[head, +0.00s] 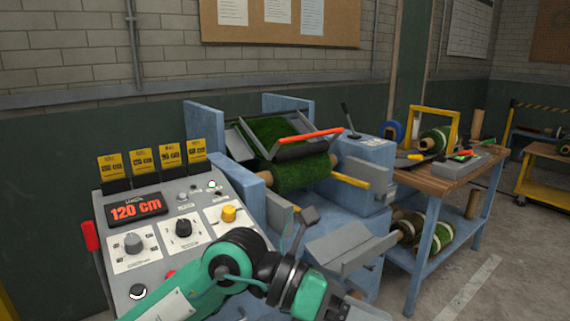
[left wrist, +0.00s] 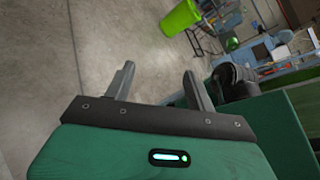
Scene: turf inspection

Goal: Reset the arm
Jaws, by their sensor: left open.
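My left arm (head: 245,258), green and black, reaches in from the lower left of the head view and bends in front of the machine. Its far end runs down to the bottom edge, where the gripper is mostly cut off. In the left wrist view my left gripper (left wrist: 158,72) has its two grey fingers spread apart. Only bare concrete floor shows between them, so it is empty. My right gripper is in neither view.
A control panel (head: 160,262) with a "120 cm" display (head: 136,207) and knobs stands at left, close to my arm. Behind it is a blue machine with a turf roll (head: 301,173). A workbench (head: 432,184) stands right. The wrist view shows a green bin (left wrist: 181,17) and open floor.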

